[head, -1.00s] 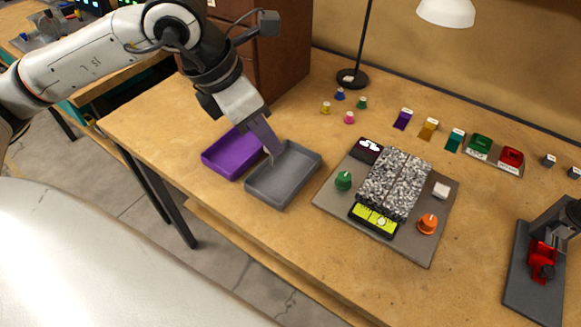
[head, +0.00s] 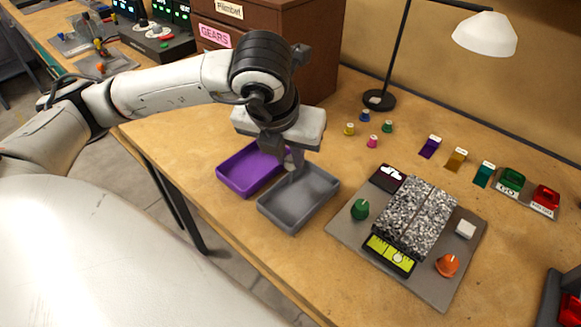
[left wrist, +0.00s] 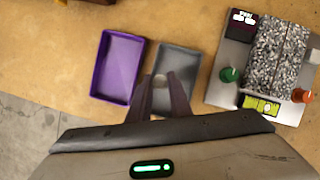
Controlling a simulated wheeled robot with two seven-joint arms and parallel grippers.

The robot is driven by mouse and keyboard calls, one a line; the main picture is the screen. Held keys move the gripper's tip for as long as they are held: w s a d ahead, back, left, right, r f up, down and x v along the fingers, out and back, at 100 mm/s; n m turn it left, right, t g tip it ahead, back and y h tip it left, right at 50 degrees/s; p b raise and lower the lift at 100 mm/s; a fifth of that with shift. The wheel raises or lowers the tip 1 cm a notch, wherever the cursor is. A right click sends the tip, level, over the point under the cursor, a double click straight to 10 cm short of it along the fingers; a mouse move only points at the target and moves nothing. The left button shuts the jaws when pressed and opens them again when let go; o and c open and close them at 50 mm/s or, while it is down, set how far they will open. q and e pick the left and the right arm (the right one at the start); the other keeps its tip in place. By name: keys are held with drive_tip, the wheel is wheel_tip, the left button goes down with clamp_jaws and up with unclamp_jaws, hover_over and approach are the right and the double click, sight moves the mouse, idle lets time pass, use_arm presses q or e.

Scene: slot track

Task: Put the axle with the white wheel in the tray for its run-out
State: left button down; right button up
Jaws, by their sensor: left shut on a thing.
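My left gripper (head: 293,168) is over the back left part of the grey tray (head: 267,213), near the purple tray (head: 225,181). The axle itself is hidden by the fingers. I cannot tell whether the held thing touches the tray. The grey tray (left wrist: 182,62) and the purple tray (left wrist: 119,65) look empty where visible.
Right of the trays is a grey plate (head: 435,289) with two speckled blocks, a green knob (head: 360,209), an orange knob (head: 447,265) and a yellow level (head: 388,254). Small coloured pieces (head: 372,141) and a lamp (head: 379,100) stand behind. Bare table lies in front.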

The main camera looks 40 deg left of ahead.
sight(288, 163)
use_arm(q)
drive_tip(key=shift+f, duration=1.7)
drive_tip(key=shift+f+b, duration=0.25)
drive_tip(key=shift+b, duration=0.05)
drive_tip(key=c, duration=1.6)
unclamp_jaws()
drive_tip(key=shift+r, duration=0.15)
drive_tip(key=shift+r+p, duration=0.25)
drive_tip(key=shift+p, duration=0.2)
drive_tip(key=shift+p+v, duration=0.3)
drive_tip(key=shift+v, duration=5.55)
